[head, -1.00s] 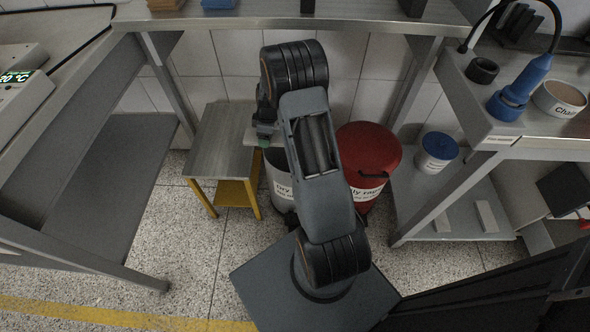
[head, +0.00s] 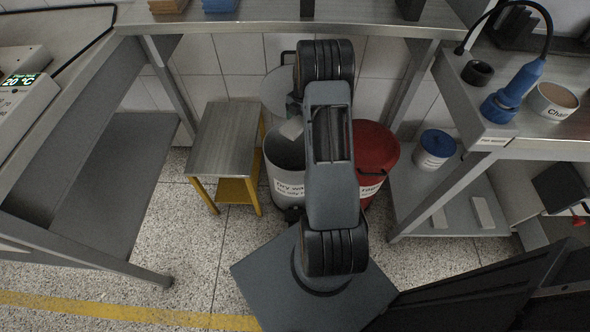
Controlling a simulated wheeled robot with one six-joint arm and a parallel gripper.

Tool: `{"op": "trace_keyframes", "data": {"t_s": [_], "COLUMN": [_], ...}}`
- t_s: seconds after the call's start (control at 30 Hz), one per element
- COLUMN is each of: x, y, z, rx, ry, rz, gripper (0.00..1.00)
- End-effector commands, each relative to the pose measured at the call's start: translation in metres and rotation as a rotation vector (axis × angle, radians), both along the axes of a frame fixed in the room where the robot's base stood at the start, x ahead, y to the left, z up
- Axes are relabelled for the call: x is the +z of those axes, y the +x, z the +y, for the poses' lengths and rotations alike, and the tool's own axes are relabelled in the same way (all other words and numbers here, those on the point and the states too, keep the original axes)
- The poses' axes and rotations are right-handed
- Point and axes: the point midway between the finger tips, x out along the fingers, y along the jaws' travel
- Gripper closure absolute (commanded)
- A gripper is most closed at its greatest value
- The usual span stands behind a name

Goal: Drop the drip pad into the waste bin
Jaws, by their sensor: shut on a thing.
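The pale waste bin (head: 284,188) stands on the floor between the small stool table and the red bin. Its round grey lid (head: 276,92) is raised at the back, and the dark inside shows. My gripper (head: 294,117) is at the bin's back rim as seen from above, partly hidden by my arm. It is shut on a small pale grey piece, which appears to be the drip pad (head: 291,128). The pad shows over the bin's opening; its height above the rim is hard to tell. My arm covers the bin's right side.
A red bin (head: 375,150) with a label stands close on the right, partly behind my arm. A small metal-topped table (head: 222,140) with yellow legs stands at left. A steel bench (head: 270,22) runs above the bins.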

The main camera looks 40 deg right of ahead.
Motion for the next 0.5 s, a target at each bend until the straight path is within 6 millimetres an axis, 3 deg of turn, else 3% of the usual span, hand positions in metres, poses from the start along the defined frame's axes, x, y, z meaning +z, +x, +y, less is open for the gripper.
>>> {"op": "trace_keyframes", "data": {"t_s": [0.3, 0.5], "x": [-0.037, -0.049], "y": [0.0, 0.0], "z": [0.0, 0.0], "rx": [-0.002, -0.002], "ry": [0.0, 0.0], "rz": [0.0, -0.001], "gripper": [0.53, 0.53]}}
